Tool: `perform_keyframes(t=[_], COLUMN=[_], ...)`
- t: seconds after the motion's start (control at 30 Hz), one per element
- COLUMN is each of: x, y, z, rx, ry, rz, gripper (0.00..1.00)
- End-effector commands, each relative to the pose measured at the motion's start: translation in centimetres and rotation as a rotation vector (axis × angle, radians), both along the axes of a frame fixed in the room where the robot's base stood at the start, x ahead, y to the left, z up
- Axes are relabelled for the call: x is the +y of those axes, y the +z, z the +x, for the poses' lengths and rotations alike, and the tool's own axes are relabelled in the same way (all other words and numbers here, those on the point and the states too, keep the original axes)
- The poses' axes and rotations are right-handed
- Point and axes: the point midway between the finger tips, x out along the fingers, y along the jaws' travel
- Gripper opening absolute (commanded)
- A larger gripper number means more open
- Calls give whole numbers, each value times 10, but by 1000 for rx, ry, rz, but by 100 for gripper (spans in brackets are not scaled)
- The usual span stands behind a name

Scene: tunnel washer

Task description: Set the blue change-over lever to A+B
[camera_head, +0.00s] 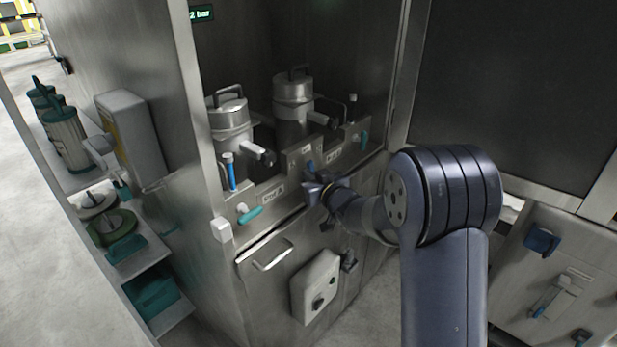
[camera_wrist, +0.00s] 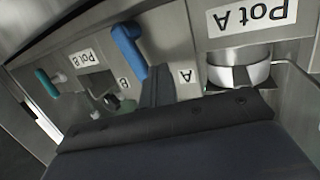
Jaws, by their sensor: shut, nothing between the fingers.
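In the head view my gripper (camera_head: 313,187) is at the panel just below the lever (camera_head: 311,166), which is partly covered. A small label (camera_head: 306,148) above the lever is too small to read.
Two steel pots (camera_head: 232,125) (camera_head: 293,105) stand above the panel. A blue handle (camera_head: 231,172) and teal handles (camera_head: 249,215) (camera_head: 364,138) project nearby. Plates read Pot A (camera_wrist: 252,17) and Pot B (camera_wrist: 88,58). A steel collar (camera_wrist: 238,72) is close to my gripper.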

Motion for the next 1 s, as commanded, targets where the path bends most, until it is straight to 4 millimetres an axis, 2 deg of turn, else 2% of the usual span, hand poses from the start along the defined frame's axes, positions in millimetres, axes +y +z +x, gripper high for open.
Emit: perform_keyframes(t=[1.0], x=[-6], y=[6], z=[8], rx=[0], ry=[0], rz=[0], gripper=[0])
